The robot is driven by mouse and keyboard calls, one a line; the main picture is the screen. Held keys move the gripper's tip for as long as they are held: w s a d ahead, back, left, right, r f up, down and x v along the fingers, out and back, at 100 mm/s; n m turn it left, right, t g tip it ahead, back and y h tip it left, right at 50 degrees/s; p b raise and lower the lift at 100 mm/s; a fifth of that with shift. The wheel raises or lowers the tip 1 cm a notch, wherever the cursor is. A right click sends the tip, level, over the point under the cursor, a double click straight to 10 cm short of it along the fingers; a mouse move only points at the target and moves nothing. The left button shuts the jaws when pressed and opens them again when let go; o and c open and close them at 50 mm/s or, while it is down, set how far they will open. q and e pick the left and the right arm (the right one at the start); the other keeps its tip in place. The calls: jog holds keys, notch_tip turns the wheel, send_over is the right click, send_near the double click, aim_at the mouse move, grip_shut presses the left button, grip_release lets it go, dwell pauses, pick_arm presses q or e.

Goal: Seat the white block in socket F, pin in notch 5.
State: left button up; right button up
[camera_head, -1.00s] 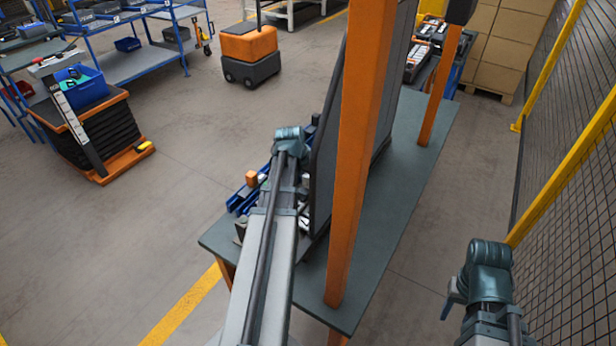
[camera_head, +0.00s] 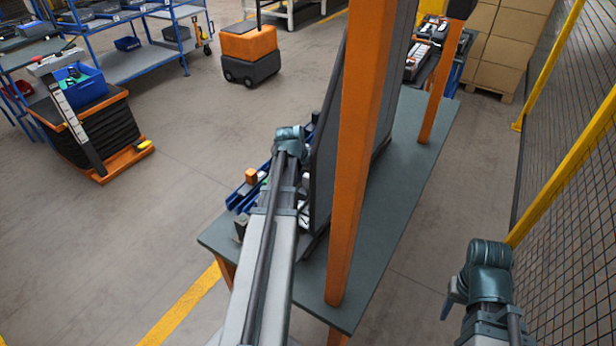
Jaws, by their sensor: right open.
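My left arm reaches forward over the grey-green table (camera_head: 400,200), its wrist (camera_head: 290,140) above the table's left side, close to a dark upright panel. The left gripper's jaws are hidden behind the wrist and arm. My right gripper (camera_head: 450,299) hangs at the lower right, to the right of the table and clear of it; only part of it shows past its wrist, and it is open with nothing seen in it. Small pale parts (camera_head: 304,213) show between the left arm and the panel, but I cannot tell whether one is the white block. Socket F and notch 5 cannot be made out.
A dark panel (camera_head: 325,150) and orange posts (camera_head: 352,170) stand on the table. Blue bins (camera_head: 240,200) and an orange block (camera_head: 251,176) lie left of my left arm. A yellow-framed mesh fence (camera_head: 570,220) runs along the right.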

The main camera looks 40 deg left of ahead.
pick_arm(q)
jog(key=p+v, duration=1.2)
jog(key=v, duration=0.1)
jog(key=shift+r+p, duration=0.4)
jog(key=shift+s+d, duration=0.1)
jog(key=shift+s, duration=0.05)
